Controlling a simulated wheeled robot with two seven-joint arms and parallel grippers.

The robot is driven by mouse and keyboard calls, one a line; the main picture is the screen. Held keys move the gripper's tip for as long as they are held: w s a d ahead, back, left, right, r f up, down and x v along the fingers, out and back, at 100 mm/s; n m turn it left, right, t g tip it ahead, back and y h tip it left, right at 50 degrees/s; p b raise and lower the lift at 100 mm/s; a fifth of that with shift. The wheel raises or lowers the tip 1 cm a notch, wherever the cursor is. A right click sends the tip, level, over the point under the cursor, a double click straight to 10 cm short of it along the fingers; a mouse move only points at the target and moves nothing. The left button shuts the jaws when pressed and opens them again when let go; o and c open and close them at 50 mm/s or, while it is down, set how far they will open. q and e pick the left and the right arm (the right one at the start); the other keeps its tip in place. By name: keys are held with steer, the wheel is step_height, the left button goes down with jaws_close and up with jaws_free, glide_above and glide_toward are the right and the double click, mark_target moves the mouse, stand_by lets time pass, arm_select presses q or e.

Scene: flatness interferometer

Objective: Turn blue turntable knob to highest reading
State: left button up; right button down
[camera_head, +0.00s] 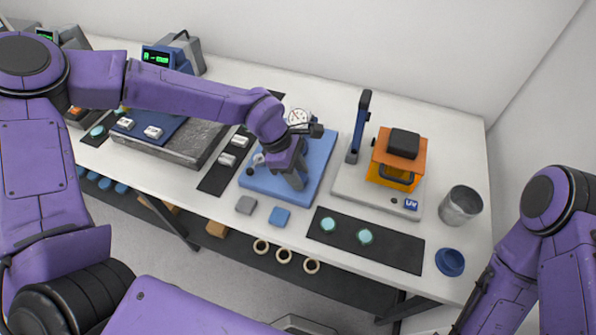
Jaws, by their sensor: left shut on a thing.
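A blue base plate (321,147) lies on the white table, with a round white dial gauge (299,117) at its back. My left gripper (299,182) points down over this plate, low and close to it. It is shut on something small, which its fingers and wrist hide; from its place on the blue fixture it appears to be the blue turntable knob. The dial's needle is too small to read. My right arm shows at the right edge, but its gripper is out of the picture.
Right of the plate stands a grey fixture (347,188) with an orange block (418,158) and an upright dark blue post (359,125). A metal cup (460,206) and a blue round dish (450,262) stand farther right. A meter with a green display (157,57) stands back left.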

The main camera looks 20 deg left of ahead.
arm_select(q)
steer(key=shift+r+m+g+p, duration=0.15)
steer(key=shift+m+g+p, duration=0.25)
steer(key=shift+m+p, duration=0.65)
steer(key=shift+w+m+g+p, duration=0.1)
steer(key=shift+m+g+p, duration=0.3)
steer(key=shift+m+p, duration=0.3)
steer(key=m+g, duration=0.1)
steer(key=m, duration=0.2)
steer(key=shift+w+m+y+p, duration=0.1)
steer(key=shift+m+y+p, duration=0.25)
steer(key=shift+y, duration=0.05)
steer(key=shift+w+d+m+g+y, duration=0.1)
steer(key=shift+m+g+y, duration=0.45)
steer(key=shift+m, duration=1.75)
steer(key=o, duration=1)
steer(key=shift+g, duration=0.25)
